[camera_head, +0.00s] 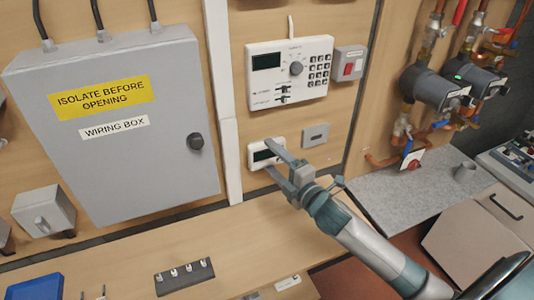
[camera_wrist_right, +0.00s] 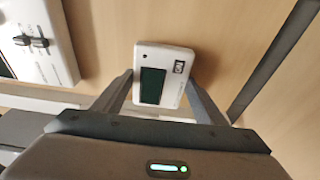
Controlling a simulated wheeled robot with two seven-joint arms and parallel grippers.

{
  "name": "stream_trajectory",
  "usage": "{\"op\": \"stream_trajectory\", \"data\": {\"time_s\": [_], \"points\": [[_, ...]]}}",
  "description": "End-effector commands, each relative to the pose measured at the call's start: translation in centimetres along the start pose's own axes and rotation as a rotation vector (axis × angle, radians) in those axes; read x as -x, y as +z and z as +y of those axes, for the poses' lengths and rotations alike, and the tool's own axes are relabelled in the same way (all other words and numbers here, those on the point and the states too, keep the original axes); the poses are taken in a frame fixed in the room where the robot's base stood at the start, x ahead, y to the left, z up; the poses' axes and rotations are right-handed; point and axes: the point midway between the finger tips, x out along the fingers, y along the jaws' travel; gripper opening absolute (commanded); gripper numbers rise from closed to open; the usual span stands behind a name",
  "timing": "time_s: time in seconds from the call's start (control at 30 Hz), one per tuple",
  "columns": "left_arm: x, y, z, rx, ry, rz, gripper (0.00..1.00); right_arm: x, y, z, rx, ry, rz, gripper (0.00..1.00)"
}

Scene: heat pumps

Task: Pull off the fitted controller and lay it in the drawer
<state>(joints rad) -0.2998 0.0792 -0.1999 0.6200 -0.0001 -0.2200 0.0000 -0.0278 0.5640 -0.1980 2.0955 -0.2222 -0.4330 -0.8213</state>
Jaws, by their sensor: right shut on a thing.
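The controller is a small white box with a dark display (camera_head: 263,154), low on the wooden wall panel below the larger keypad unit. My right gripper (camera_head: 270,157) reaches in from the lower right and is shut on it. In the right wrist view the controller (camera_wrist_right: 165,72) sits between my two fingers, one at each side, slightly tilted. It is at or close to the panel; I cannot tell whether it touches. I cannot clearly make out an open drawer. My left gripper is out of view.
A white keypad unit (camera_head: 290,72) is above the controller, with a small grey plate (camera_head: 315,135) to its right. A grey wiring box (camera_head: 115,130) and white trunking (camera_head: 222,100) are to the left. A wooden bench (camera_head: 215,240) below holds a dark connector strip (camera_head: 184,277).

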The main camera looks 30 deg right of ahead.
Motion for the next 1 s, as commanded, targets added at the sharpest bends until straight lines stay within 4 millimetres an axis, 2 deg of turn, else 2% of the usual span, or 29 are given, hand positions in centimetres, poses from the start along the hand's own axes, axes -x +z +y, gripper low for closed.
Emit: {"op": "stream_trajectory", "data": {"time_s": [0.27,1.0], "points": [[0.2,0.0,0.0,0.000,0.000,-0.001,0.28,0.6,-0.2,-0.1,-0.001,-0.002,0.001,0.42],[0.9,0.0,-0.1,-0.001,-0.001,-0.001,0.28,4.1,-0.9,-0.1,-0.001,-0.002,0.000,0.42]]}}
